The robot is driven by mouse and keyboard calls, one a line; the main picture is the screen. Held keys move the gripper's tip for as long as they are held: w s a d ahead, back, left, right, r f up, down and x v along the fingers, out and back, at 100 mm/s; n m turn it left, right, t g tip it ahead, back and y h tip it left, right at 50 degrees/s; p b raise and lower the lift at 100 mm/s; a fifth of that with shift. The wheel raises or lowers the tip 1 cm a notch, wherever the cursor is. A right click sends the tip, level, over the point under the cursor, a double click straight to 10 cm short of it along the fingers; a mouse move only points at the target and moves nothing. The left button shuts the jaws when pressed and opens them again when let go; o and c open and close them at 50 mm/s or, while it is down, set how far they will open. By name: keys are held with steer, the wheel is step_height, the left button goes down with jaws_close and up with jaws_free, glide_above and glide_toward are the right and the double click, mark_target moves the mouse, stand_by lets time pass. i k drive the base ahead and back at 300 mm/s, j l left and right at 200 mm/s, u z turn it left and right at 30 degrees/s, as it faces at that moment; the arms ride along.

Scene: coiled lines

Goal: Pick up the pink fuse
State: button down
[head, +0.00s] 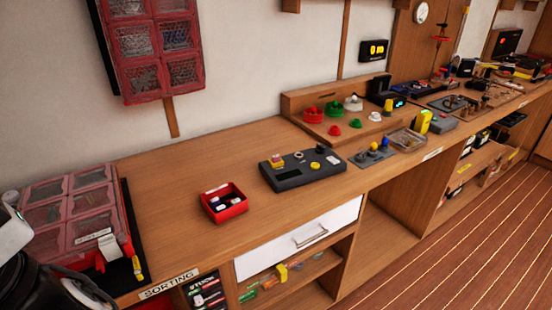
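A small open red box (243,209) stands on the wooden bench, left of the middle of the head view. Several small pieces lie in it, whitish and dark blue or purple. They are too small for me to tell whether one is the pink fuse. I cannot pick out a pink fuse anywhere else. White and black parts of my arm show at the lower left edge. No fingertips of my gripper can be seen.
A grey device (290,180) with knobs stands right of the red box. A red-lidded organizer (75,205) fills the bench's left end. A wooden rack (300,103) with red, green and white pieces stands behind. Bare bench lies around the red box.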

mark_target(277, 158)
steer(key=l+u, duration=0.1)
steer(key=u, duration=0.2)
steer(key=i+l+u, duration=0.1)
steer(key=u, duration=0.2)
steer(key=i+l+u, duration=0.2)
steer(key=l, duration=0.35)
steer(key=l+u, duration=0.25)
steer(key=l, duration=0.25)
steer(key=l+u, duration=0.1)
steer(key=l, duration=0.95)
steer(key=i+l, duration=0.1)
steer(key=l, duration=0.55)
steer(key=i+l, duration=0.15)
steer(key=l, duration=0.2)
steer(key=i, duration=0.3)
